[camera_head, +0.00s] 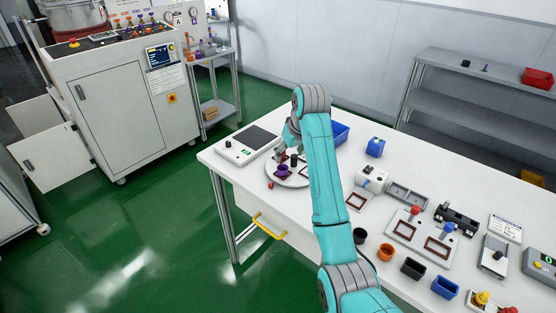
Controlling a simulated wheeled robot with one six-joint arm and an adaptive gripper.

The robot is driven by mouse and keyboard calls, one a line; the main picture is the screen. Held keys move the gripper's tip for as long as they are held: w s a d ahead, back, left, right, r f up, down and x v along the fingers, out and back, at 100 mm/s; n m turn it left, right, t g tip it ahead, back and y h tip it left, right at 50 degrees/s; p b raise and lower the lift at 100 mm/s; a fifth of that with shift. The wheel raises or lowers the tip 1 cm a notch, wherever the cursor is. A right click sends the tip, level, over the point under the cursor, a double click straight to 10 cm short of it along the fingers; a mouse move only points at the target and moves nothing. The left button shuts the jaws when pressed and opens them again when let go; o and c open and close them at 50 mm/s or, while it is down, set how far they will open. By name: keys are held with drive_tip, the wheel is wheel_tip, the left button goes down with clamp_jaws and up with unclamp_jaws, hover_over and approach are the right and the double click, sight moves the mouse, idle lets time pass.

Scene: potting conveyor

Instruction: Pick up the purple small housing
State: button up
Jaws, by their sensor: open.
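A small purple part (283,172), which looks like the small housing, stands on a round light plate (291,183) near the left end of the white table. My teal arm reaches out over the table from the front. My gripper (286,151) is open and sits just above the far side of the round plate, close to the purple part. The gripper is small and partly hidden by my arm. I cannot tell whether its fingers are beside or above the purple part.
Small dark parts (294,158) share the plate. A scale (238,152) stands left of it. A blue bin (340,132) is behind my arm. Dark, orange and blue cups (386,252) line the front edge; fixtures (407,232) fill the right side.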

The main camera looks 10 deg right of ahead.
sight(283, 166)
drive_tip(key=x, duration=0.5)
drive_tip(key=shift+w+f, duration=0.15)
drive_tip(key=shift+w, duration=0.25)
drive_tip(key=shift+w+x, duration=0.15)
drive_tip(key=shift+x, duration=1.2)
drive_tip(key=shift+w+x, duration=0.1)
drive_tip(key=shift+x, duration=1.25)
drive_tip(key=shift+d, duration=0.15)
drive_tip(key=c, duration=0.9)
